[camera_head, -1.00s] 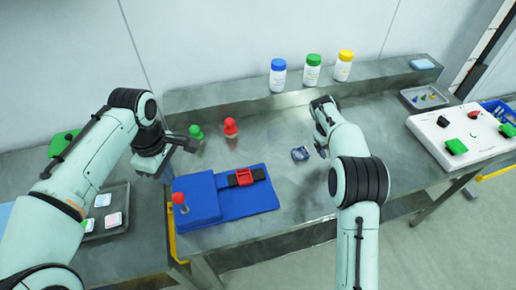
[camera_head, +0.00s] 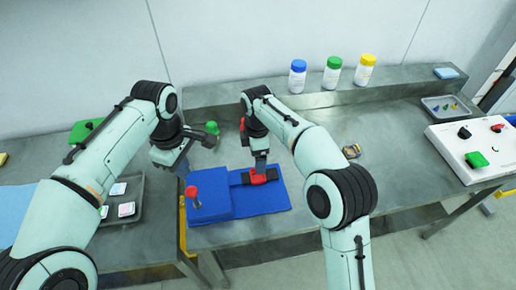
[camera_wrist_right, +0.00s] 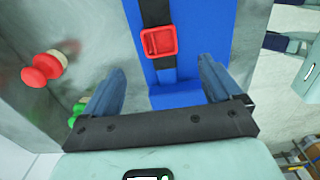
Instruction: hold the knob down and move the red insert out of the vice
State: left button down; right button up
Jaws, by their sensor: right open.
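The blue vice base (camera_head: 240,208) lies on the bench, with a raised block at its left.
A green peg (camera_head: 211,129) stands behind the vice; a red peg (camera_wrist_right: 42,69) beside it is mostly hidden by my right arm in the head view. A small dark object (camera_head: 351,151) lies to the right. Bottles (camera_head: 333,72) stand on the back ledge.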

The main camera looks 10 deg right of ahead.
notch_tip(320, 180, down, 9)
jog(key=shift+f, duration=0.2)
dwell(0.3)
jog(key=c, duration=1.1)
jog(key=shift+c, duration=0.2)
dwell(0.6)
